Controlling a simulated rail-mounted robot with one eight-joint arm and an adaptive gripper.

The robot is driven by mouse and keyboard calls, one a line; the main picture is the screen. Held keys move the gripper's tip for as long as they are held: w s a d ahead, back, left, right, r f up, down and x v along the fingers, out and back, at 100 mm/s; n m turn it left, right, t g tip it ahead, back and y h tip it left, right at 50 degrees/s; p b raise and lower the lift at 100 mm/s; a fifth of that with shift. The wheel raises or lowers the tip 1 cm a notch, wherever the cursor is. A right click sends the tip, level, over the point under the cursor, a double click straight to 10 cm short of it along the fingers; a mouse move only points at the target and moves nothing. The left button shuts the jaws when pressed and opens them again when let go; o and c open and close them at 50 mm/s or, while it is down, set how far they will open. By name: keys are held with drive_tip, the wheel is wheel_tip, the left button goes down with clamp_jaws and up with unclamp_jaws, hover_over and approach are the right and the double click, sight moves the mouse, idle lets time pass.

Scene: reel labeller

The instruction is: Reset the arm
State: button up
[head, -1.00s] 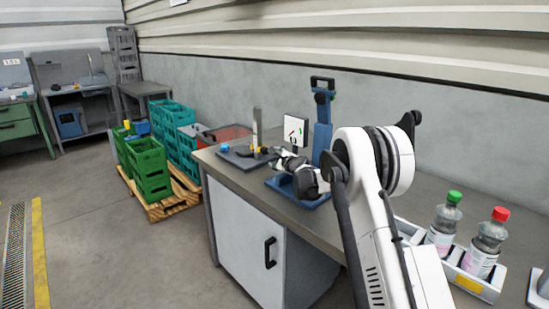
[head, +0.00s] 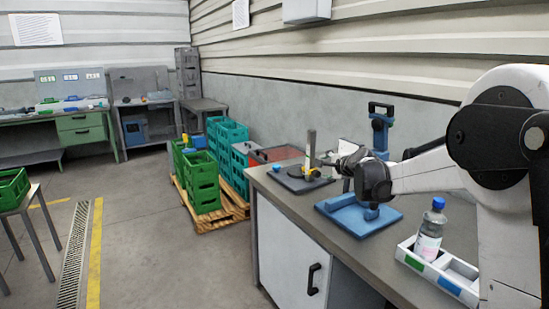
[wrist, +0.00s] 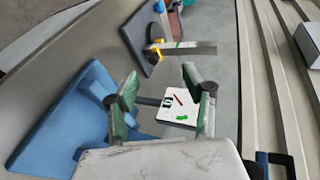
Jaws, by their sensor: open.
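My gripper (head: 348,162) is at the end of my white arm, above the workbench between the blue press stand and the dark plate. In the wrist view its two green-padded fingers (wrist: 166,92) are spread apart with nothing between the tips. A white panel with red and green marks (wrist: 183,106) shows beyond the fingers; I cannot tell how far it is from them. In the head view my gripper partly hides this panel. The blue stand (head: 345,216) has its base on the bench, and its base also shows in the wrist view (wrist: 60,120).
A dark plate (head: 296,181) with an upright grey post is on the bench's far end. A bottle with a blue cap (head: 431,230) stands in a white tray (head: 408,254) near my arm. Green crates (head: 203,185) on a pallet stand beyond the bench. The floor at left is mostly clear.

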drive_tip(key=s+a+r+n+g, duration=0.1)
drive_tip(key=s+n, duration=0.2)
drive_tip(key=s, duration=0.6)
drive_tip(key=s+r+n+g+h, duration=0.1)
drive_tip(key=s+r+n, duration=0.1)
drive_tip(key=s, duration=0.7)
drive_tip(key=s+a+r+n+g, duration=0.1)
drive_tip(key=s+n, duration=0.2)
drive_tip(key=s, duration=0.6)
drive_tip(key=s+d+f+n+g+h, duration=0.1)
drive_tip(key=s+f+n, duration=0.2)
drive_tip(key=s, duration=1)
drive_tip(key=s+d+f+n+g+h, duration=0.1)
drive_tip(key=s+f+n, duration=0.3)
drive_tip(key=s, duration=1)
wheel_tip(320, 180, down, 3)
drive_tip(key=shift+d+g+h, duration=0.3)
drive_tip(key=shift+d+g, duration=0.1)
drive_tip(key=shift+d, duration=0.4)
